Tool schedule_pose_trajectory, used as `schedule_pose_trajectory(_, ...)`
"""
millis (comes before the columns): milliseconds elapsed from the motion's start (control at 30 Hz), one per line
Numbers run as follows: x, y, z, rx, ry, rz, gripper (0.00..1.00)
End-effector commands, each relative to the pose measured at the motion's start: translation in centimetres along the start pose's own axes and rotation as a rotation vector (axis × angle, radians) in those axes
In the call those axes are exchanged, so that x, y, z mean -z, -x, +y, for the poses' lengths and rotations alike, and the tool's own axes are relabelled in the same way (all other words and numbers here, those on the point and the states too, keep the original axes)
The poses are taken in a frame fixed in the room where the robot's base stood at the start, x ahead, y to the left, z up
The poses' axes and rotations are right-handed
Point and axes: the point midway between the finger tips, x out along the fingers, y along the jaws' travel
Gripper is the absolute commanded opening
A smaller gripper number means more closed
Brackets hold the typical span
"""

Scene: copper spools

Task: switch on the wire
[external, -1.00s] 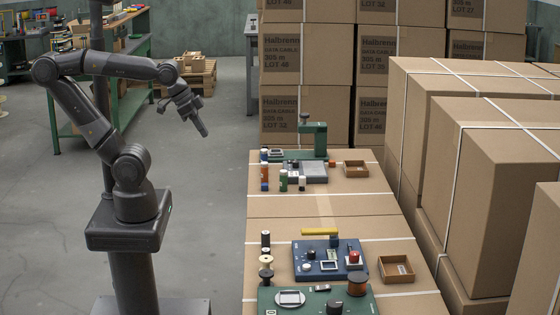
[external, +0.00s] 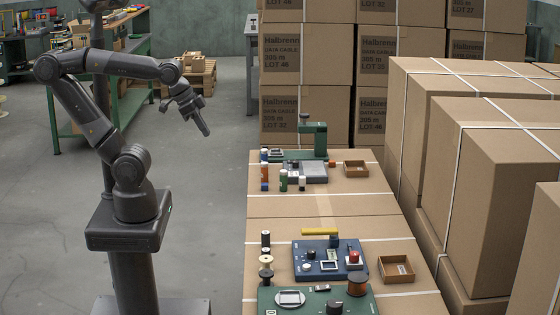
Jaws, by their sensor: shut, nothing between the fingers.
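My gripper (external: 203,127) hangs in the air left of the long row of cartons, pointing down and to the right. It is shut, empty and apart from everything. A blue device (external: 328,268) lies on the near carton top, with a red button (external: 354,257), a black knob, a small white-framed window and a yellow bar (external: 320,231) at its back. A green device (external: 292,299) with a copper-brown spool (external: 357,283) stands in front of it. Another green device (external: 317,143) stands at the far end. I cannot tell which part switches the wire.
Several small spools stand along the left edge, near (external: 265,262) and far (external: 283,180). Open brown trays sit at the right, near (external: 396,280) and far (external: 355,177). Tall strapped cartons (external: 490,170) wall the right side. The middle carton top (external: 290,207) is clear.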

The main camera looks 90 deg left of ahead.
Motion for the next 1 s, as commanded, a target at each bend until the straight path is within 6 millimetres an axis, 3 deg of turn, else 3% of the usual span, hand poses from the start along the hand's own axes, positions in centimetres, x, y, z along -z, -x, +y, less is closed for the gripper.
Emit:
schedule_pose_trajectory(267, 4.6, -1.9, 0.5, 0.069, -0.225, -0.050, 0.00)
schedule_pose_trajectory(567, 10.8, -5.3, 2.8, 0.161, -0.537, -0.087, 0.00)
schedule_pose_trajectory(767, 14.8, -8.2, 5.7, 0.220, -0.753, -0.098, 0.00)
schedule_pose_trajectory(1000, 18.8, -12.3, 10.7, 0.288, -1.020, -0.096, 0.00)
